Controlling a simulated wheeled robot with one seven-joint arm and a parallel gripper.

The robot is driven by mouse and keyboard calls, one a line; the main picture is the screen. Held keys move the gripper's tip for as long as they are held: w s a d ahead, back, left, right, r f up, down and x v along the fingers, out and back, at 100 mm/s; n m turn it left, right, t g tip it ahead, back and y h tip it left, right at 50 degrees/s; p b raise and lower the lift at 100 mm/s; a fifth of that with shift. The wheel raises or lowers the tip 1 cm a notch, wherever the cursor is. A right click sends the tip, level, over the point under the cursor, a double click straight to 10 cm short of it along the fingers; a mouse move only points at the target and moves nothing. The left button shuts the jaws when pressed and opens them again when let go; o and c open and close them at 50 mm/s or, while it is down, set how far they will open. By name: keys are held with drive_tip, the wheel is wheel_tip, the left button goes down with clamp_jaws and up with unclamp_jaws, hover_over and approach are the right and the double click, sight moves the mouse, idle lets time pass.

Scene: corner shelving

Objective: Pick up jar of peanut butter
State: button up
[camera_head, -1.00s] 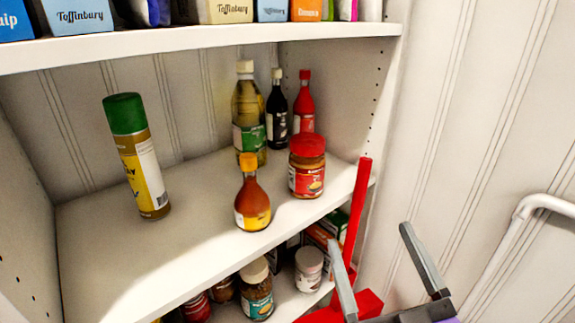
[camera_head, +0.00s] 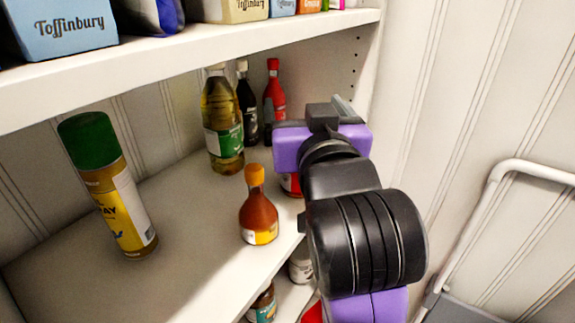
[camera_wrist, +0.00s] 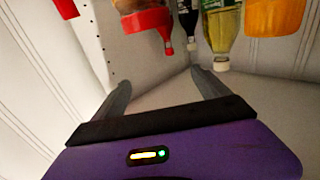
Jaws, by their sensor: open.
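The peanut butter jar, with a red lid and brown contents, stands on the middle shelf. In the head view only a sliver of the jar (camera_head: 290,185) shows; my arm hides the rest. In the upside-down wrist view, the jar's red lid (camera_wrist: 146,20) is at the top, left of centre, beyond my fingers and apart from them. My gripper (camera_wrist: 160,80) is open, with nothing between its two grey fingers. In the head view its purple body is in front of the jar, and its fingers are mostly hidden.
An orange-capped sauce bottle (camera_head: 258,215) stands just left of my arm. Behind are an oil bottle (camera_head: 222,125), a dark bottle (camera_head: 247,105) and a red bottle (camera_head: 273,100). A green-capped spray can (camera_head: 110,190) stands at left. The upper shelf (camera_head: 180,50) is overhead.

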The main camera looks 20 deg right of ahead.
drive_tip(key=f, duration=0.5)
drive_tip(key=w+f, duration=0.1)
drive_tip(key=f, duration=0.2)
drive_tip(key=shift+d+f, duration=0.15)
drive_tip(key=shift+d, duration=0.05)
drive_tip(key=shift+p+x, duration=0.75)
drive_tip(key=shift+x, duration=2.5)
drive_tip(key=shift+f, duration=0.15)
clamp_jaws()
